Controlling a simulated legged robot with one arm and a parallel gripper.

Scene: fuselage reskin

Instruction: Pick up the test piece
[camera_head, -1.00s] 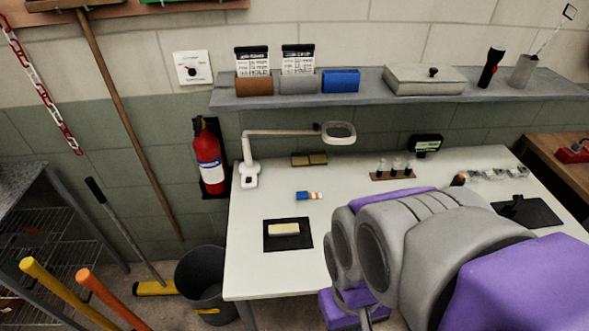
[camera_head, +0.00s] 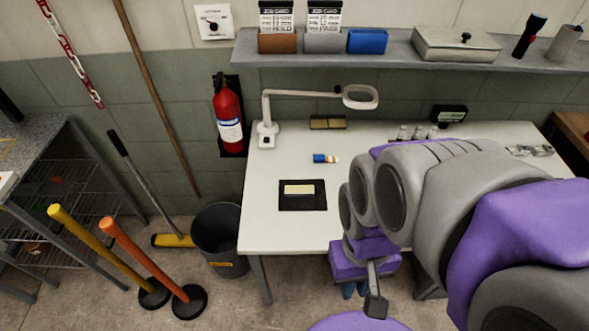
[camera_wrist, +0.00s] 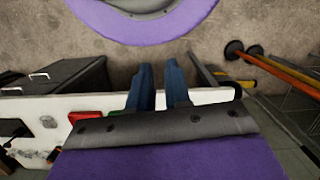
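The likely test piece is a flat cream block (camera_head: 299,189). It lies on a black mat (camera_head: 288,204) on the front left part of the white workbench (camera_head: 270,230). My gripper shows in the wrist view (camera_wrist: 158,80) as two blue fingers with a gap between them, open, with nothing visible between them. In the head view only small blue parts of my gripper (camera_head: 352,290) show below my arm, to the right of and nearer than the block, by the bench's front edge. The block cannot be made out in the wrist view.
A magnifier lamp (camera_head: 268,128) and a small blue-and-orange item (camera_head: 325,158) stand behind the mat. A shelf (camera_head: 400,52) runs above the bench. A black bin (camera_head: 221,230) and yellow and orange posts (camera_head: 150,262) stand left.

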